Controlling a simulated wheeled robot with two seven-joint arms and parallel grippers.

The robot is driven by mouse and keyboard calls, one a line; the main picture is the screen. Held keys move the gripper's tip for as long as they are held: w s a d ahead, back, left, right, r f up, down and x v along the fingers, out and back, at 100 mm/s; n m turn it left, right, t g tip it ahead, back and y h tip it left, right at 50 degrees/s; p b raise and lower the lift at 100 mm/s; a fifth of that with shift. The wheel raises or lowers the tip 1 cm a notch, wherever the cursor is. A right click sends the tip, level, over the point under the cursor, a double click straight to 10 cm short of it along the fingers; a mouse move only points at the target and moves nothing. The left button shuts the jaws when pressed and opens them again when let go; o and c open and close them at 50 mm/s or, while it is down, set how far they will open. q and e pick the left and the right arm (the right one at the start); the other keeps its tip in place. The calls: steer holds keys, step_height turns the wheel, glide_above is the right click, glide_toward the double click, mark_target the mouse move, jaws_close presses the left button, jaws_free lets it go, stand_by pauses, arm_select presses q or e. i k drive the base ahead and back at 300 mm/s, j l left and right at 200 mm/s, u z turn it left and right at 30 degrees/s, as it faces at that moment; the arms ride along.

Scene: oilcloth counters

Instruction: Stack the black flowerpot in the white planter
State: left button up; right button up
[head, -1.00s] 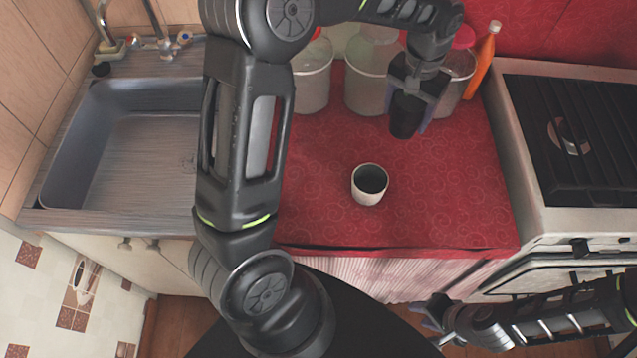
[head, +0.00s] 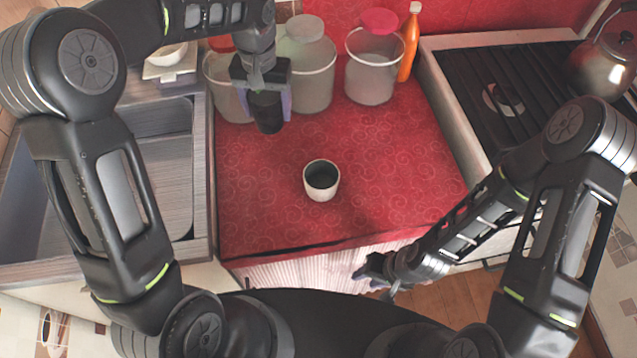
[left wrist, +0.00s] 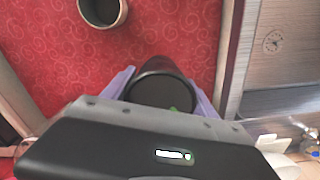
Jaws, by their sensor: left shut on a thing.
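The black flowerpot (head: 267,114) is between the fingers of my left gripper (head: 268,98), which is shut on it. It hangs over the back left of the red counter, upright as far as I can tell. Its round dark shape also shows between the fingers in the left wrist view (left wrist: 162,90). The white planter (head: 321,190) stands upright on the counter, in front and to the right of the held pot, apart from it. Its inside looks dark. It also shows at the top of the left wrist view (left wrist: 102,24). My right gripper (head: 374,271) is low by the counter's front edge; its fingers are unclear.
Several lidded clear containers (head: 308,76) and an orange bottle (head: 409,45) line the back of the red counter (head: 400,170). A sink (head: 160,170) is at left, a stove (head: 490,85) with a kettle (head: 605,65) at right. The cloth around the planter is clear.

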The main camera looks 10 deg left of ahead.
mark_target(320, 186)
steer(key=l, duration=1.25)
steer(key=i, duration=0.05)
